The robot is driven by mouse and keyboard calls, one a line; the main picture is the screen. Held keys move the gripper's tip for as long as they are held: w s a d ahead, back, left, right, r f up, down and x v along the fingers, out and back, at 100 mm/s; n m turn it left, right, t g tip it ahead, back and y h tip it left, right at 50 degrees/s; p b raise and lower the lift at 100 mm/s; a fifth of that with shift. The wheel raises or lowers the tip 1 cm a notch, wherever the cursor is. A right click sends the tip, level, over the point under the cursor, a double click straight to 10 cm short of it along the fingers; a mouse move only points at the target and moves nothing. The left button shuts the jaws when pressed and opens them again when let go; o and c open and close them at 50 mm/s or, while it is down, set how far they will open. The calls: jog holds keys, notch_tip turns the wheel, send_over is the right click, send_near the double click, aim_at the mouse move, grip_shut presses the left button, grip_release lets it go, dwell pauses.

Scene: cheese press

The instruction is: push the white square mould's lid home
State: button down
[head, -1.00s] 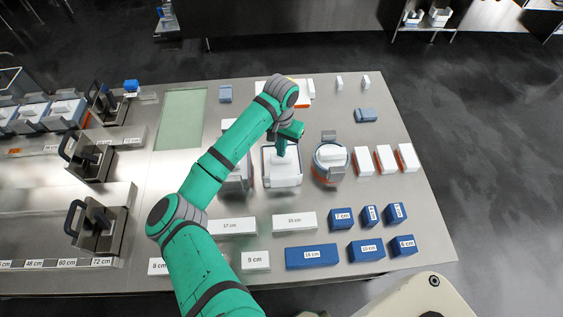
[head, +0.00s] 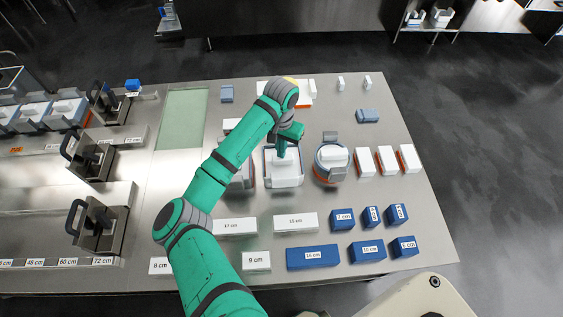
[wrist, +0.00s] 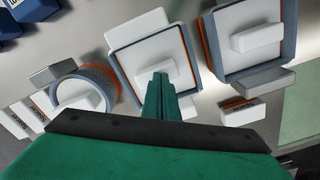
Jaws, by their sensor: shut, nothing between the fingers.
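The square mould (wrist: 116,56) has a grey-blue rim and stands in the middle of the wrist view. Its white lid (wrist: 128,66) sits inside the rim, with a raised white block on top. In the head view the lid (head: 286,174) shows below my gripper (head: 281,153). My gripper also shows in the wrist view (wrist: 158,80), shut and empty, with its fingertips over the raised block. I cannot tell whether they touch it. The fingers hide part of the lid and rim.
A round mould (head: 331,178) stands close on the right, and another square mould (wrist: 286,60) with an orange seal on the other side. White blocks (head: 295,222) and blue blocks (head: 312,257) lie towards the front. A pale green mat (head: 183,118) lies back left.

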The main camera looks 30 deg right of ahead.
jog(key=shift+s+d+f, duration=0.2)
jog(key=shift+s, duration=0.05)
jog(key=shift+s+a+f, duration=0.1)
jog(key=shift+f, duration=0.1)
dwell(0.4)
jog(key=shift+w+a+r, duration=0.15)
jog(key=shift+w+r, duration=0.1)
dwell(0.6)
jog(key=shift+s+d+f, duration=0.1)
jog(key=shift+s+d, duration=0.05)
jog(key=shift+d, duration=0.1)
dwell(0.5)
jog(key=shift+a+f, duration=0.1)
jog(key=shift+a, duration=0.1)
dwell(0.4)
dwell(0.6)
jog(key=shift+s+d, duration=0.1)
jog(key=shift+d, duration=0.1)
dwell(0.6)
jog(key=shift+a, duration=0.1)
dwell(0.4)
